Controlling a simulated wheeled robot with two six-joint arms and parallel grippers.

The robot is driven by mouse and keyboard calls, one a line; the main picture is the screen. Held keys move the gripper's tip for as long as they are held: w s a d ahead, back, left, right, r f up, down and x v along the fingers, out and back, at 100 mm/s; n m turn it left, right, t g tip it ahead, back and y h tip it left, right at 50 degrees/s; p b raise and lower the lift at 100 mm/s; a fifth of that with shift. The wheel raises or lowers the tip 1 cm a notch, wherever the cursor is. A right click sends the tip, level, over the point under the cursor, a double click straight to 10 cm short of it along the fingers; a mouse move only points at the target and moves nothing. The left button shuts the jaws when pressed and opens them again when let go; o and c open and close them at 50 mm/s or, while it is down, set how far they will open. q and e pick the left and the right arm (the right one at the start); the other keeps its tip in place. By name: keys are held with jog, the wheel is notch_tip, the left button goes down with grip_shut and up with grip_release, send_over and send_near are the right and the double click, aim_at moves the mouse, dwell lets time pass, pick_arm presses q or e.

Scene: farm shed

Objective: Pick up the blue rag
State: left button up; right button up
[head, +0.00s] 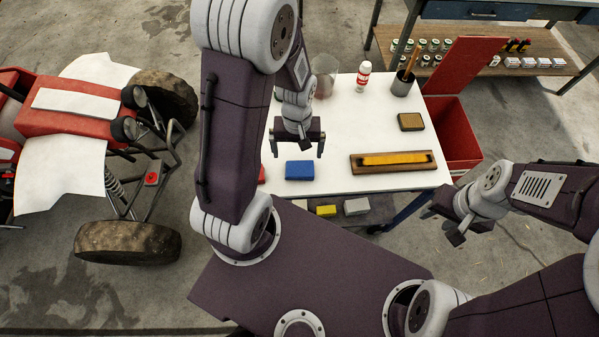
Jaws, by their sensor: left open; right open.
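The blue rag (299,171) lies on the near edge of the white table (330,128), as a small folded block. My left gripper (297,150) is open and empty above the table, pointing down, slightly behind the rag in the picture. Whether its fingertips are over the rag or beyond it is hard to tell. My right gripper (442,226) is open and empty, off the table's right front corner.
A red object is partly hidden by my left arm, left of the rag. On the table are a wooden board with a yellow strip (392,160), a brown sponge-like block (410,122), a dark cup (402,84) and a red-white bottle (364,77). A red bin (455,135) stands right.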

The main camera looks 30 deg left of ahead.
aim_at(300, 167)
pick_arm(q)
jog(key=shift+s, duration=0.1)
jog(key=f, duration=0.3)
jog(key=shift+s+d, duration=0.2)
jog(key=shift+d, duration=0.05)
jog(key=shift+w+a+f, duration=0.1)
jog(key=shift+w+f, duration=0.15)
jog(key=shift+f, duration=0.25)
jog(key=f, duration=0.4)
jog(key=shift+d, duration=0.2)
jog(key=shift+w+f, duration=0.2)
jog(key=shift+f, duration=0.15)
jog(key=c, duration=1.2)
